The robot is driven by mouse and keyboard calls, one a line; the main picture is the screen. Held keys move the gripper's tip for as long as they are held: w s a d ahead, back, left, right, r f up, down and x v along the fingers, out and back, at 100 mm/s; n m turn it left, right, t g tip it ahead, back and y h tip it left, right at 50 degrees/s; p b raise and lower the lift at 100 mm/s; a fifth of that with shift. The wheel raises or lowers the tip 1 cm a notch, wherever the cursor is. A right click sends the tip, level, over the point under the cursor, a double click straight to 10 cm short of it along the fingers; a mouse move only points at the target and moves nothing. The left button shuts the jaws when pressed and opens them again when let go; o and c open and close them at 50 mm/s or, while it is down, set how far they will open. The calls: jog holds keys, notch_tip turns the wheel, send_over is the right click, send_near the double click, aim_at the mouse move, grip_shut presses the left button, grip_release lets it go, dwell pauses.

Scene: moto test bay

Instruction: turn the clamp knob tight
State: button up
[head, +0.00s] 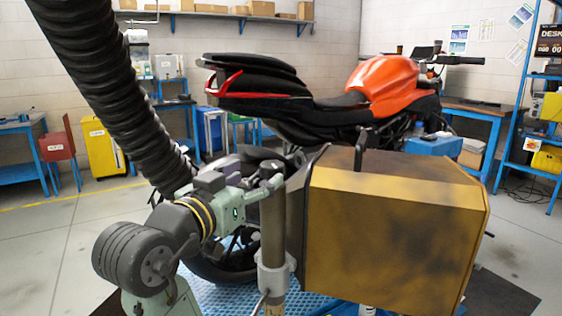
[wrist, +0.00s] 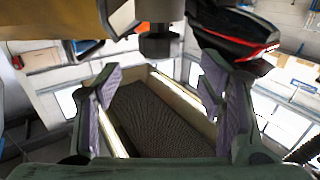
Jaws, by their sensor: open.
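My gripper (wrist: 160,88) is open in the wrist view, its two purple-padded fingers spread wide with nothing held between the pads. A dark, faceted knob-like part (wrist: 155,42), which looks like the clamp knob, shows at the top middle of the wrist view. It is apart from both pads; its depth is hard to judge. In the head view my green gripper (head: 258,188) is beside the top of an upright post (head: 273,230). A grey clamp collar (head: 275,276) sits lower on this post. I cannot make out the knob clearly in the head view.
A large worn yellow box (head: 395,235) stands close to the right of the post. The orange and black motorcycle (head: 385,80) is behind it. A black corrugated hose (head: 120,95) hangs at the upper left. Open floor (head: 50,250) shows at the left.

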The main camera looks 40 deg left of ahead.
aim_at(264, 168)
jog(key=w, duration=0.2)
jog(key=w+a+p, duration=0.1)
jog(key=w, duration=0.2)
jog(key=w+p, duration=0.1)
jog(key=w, duration=0.1)
jog(key=shift+w+a, duration=0.25)
jog(key=shift+w, duration=0.05)
jog(key=shift+c, duration=0.3)
jog(key=c, duration=1.1)
jog(key=shift+m+h, duration=1.5)
jog(key=shift+h, duration=0.8)
jog(key=shift+c, duration=0.2)
jog(key=o, duration=1.2)
jog(key=shift+s, duration=0.15)
jog(key=s, duration=1.1)
jog(key=shift+s+a, duration=0.3)
jog(key=shift+s, duration=0.1)
